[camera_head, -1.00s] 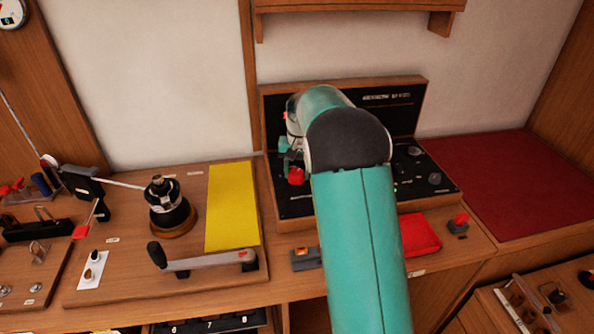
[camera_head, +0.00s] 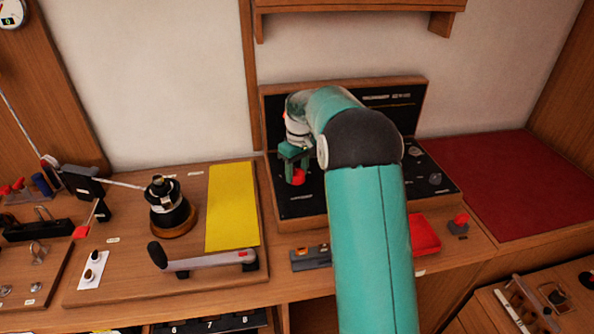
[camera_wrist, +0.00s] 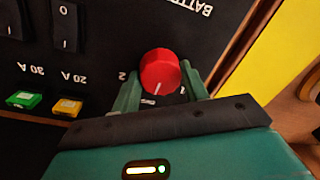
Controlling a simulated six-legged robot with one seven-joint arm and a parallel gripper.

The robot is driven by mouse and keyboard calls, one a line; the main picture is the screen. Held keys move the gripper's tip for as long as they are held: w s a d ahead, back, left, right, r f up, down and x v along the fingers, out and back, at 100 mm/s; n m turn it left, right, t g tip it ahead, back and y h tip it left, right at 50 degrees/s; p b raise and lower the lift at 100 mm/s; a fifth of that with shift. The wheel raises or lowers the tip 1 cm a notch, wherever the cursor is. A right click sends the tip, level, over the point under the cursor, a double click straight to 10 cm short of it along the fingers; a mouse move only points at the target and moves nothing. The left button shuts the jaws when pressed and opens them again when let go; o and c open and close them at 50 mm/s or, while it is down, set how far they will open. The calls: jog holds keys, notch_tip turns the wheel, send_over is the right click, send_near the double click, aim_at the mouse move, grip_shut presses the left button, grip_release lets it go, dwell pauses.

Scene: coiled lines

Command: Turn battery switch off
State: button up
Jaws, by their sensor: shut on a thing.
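The battery switch is a red round knob (camera_head: 298,177) at the left side of the black panel. In the wrist view the knob (camera_wrist: 160,70) has a white pointer line facing the gripper side, towards a small, unclear label. A "2" stands left of it and a "1" right of it. Upside-down lettering beginning "BATT" is beyond it. My gripper (camera_head: 294,158) is above the knob. In the wrist view my gripper (camera_wrist: 161,88) has a green finger on each side of the knob and is shut on it.
The black panel (camera_wrist: 100,55) also carries rocker switches and green and yellow buttons (camera_wrist: 65,107). A yellow sheet (camera_head: 232,205) and a winch (camera_head: 170,207) lie left of the panel. A red cloth (camera_head: 424,234) and a small red-topped switch (camera_head: 459,224) are at the right.

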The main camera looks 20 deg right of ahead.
aim_at(299, 171)
dwell(0.3)
jog(key=o, duration=1)
notch_tip(299, 171, up, 14)
jog(key=shift+w+d, duration=0.15)
jog(key=shift+d, duration=0.25)
